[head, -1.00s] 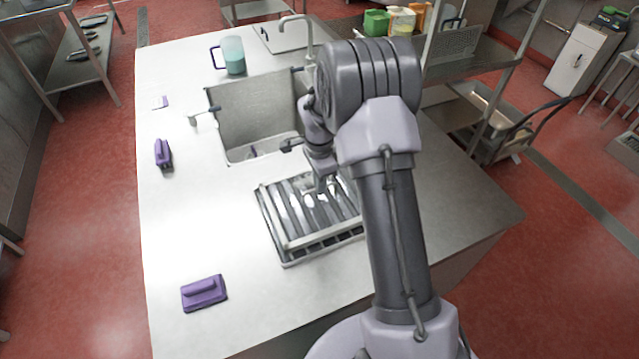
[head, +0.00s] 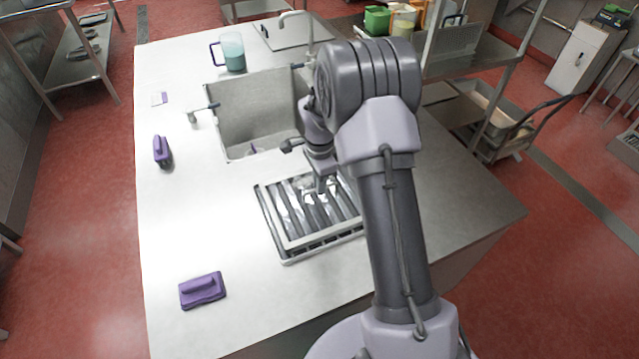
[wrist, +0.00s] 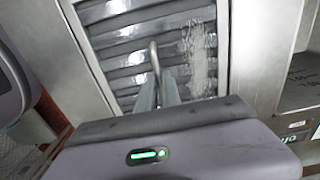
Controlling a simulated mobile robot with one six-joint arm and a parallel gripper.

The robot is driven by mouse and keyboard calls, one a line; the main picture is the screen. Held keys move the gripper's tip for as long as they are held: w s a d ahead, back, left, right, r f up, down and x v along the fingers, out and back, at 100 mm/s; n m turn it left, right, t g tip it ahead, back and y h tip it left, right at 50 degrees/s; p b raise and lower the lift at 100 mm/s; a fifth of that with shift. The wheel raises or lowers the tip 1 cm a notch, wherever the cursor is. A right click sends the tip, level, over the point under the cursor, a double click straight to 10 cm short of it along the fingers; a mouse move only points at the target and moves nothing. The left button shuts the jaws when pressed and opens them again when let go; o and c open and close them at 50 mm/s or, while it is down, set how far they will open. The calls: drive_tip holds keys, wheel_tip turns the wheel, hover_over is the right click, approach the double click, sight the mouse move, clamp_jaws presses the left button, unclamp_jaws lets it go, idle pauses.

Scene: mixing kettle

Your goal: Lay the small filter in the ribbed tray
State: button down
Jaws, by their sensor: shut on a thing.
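The small filter is a slatted metal panel (head: 288,208) with a pale bar along its near end. Its shiny slats also show in the wrist view (wrist: 120,50). It lies over the ribbed tray, whose near rim (head: 290,261) and a few dark gaps between ribs show in front of the bar. I cannot tell whether the filter rests fully or is slightly above the ribs. My gripper (head: 320,186) points down over its middle, shut on its thin raised handle, seen between the fingers in the wrist view (wrist: 158,90). My arm hides the right side.
A sink (head: 225,140) lies behind the tray, with a tap (head: 308,30). A purple scrubber (head: 202,290) lies at front left, another purple one (head: 162,151) farther back. A jug (head: 233,52) stands at the back. The counter left of the tray is clear.

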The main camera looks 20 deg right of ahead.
drive_tip(key=shift+f+b, duration=0.6)
drive_tip(key=shift+f, duration=0.05)
idle(0.6)
drive_tip(key=c, duration=1)
unclamp_jaws()
drive_tip(key=shift+o, duration=0.2)
drive_tip(key=shift+r, duration=0.1)
drive_tip(key=shift+r+p, duration=2.25)
drive_tip(key=shift+r, duration=1.15)
wheel_tip(320, 180, up, 20)
drive_tip(key=p, duration=1.3)
